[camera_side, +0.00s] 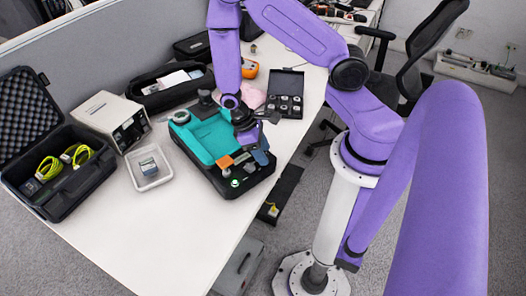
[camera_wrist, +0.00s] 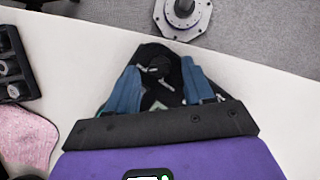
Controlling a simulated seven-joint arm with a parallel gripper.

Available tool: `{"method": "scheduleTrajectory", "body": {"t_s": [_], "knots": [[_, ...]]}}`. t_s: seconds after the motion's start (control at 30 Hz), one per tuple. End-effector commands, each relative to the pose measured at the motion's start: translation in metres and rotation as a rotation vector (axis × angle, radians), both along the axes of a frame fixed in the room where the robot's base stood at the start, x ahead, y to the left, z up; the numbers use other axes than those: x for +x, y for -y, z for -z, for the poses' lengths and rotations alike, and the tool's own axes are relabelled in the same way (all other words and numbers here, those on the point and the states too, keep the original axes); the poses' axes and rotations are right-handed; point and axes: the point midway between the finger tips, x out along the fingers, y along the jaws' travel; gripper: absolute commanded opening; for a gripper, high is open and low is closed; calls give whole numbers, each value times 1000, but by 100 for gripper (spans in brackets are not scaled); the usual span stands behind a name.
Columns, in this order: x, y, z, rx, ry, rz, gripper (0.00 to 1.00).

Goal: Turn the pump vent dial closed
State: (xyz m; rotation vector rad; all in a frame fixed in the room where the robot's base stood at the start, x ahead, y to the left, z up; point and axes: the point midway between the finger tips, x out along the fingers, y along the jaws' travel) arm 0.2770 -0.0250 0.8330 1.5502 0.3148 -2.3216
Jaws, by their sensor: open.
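The pump (camera_side: 208,140) is a black case with a teal top, near the right edge of the white table in the side view. Small round knobs (camera_side: 235,183) sit on its near end, beside an orange part (camera_side: 225,161). I cannot tell for sure which one is the vent dial. In the wrist view a round black knob (camera_wrist: 159,64) on the black case shows between my fingers, towards their far ends. My gripper (camera_wrist: 160,82) is open with its two blue fingers apart and nothing visibly held. In the side view my gripper (camera_side: 258,157) is over the pump's near right part.
A white tray (camera_side: 149,180) with a small block, a beige box (camera_side: 110,117) and an open black case (camera_side: 50,185) with yellow cables stand left. A black case (camera_side: 285,94) of round parts and a pink cloth (camera_side: 252,98) lie behind the pump. The front table is clear.

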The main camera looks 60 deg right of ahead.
Motion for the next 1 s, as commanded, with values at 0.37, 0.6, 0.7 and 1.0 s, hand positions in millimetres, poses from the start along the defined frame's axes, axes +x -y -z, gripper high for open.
{"method": "scheduleTrajectory", "body": {"t_s": [0.37, 0.6, 0.7, 1.0], "knots": [[-3, 1, 8, 1, 1, -1, 52], [-3, 1, 7, 1, 1, -1, 0], [-3, 1, 7, 1, 1, -1, 0], [-3, 1, 7, 0, 0, -52, 0]]}}
